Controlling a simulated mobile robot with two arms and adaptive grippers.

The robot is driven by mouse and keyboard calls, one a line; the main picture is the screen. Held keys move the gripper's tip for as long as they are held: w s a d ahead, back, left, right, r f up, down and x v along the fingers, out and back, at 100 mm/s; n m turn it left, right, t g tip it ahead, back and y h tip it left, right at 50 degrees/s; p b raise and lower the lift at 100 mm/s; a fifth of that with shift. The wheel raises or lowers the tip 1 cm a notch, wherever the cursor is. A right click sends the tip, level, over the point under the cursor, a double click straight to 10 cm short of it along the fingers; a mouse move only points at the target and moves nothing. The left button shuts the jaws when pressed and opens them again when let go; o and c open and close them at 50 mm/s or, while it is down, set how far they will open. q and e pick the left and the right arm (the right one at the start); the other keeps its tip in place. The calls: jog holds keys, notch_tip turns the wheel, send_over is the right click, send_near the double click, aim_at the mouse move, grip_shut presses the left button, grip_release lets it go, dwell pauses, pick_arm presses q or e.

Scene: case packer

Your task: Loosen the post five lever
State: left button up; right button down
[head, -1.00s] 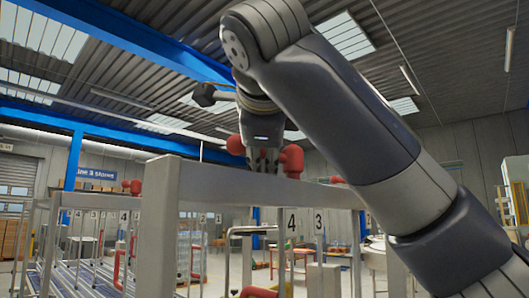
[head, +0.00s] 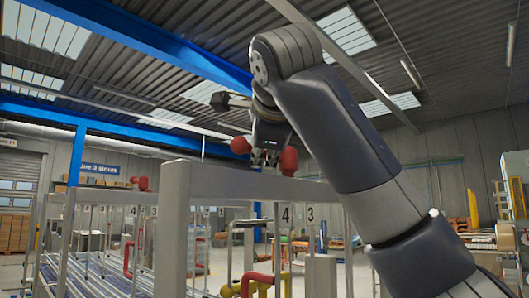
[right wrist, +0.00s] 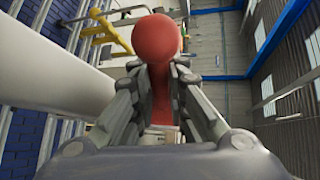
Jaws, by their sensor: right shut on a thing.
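A red lever with a rounded knob sits at the top of the pale grey frame (head: 235,184). In the head view one red knob (head: 240,145) shows left of my right gripper (head: 266,163) and another red knob (head: 288,161) shows right of it. In the right wrist view the red knob (right wrist: 155,38) stands beyond the fingers. My right gripper (right wrist: 160,95) has its fingers on both sides of the red lever stem and is shut on it. The number five is not readable on any post. My left gripper is not in view.
The pale frame's thick post (head: 174,235) stands close in front. Red and yellow parts (head: 258,282) lie low in front. Roller lanes (head: 100,275) are at left.

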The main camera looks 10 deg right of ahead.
jog(key=c, duration=1.6)
grip_release()
jog(key=shift+o, duration=0.2)
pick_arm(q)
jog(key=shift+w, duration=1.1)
pick_arm(e)
jog(key=v, duration=1.2)
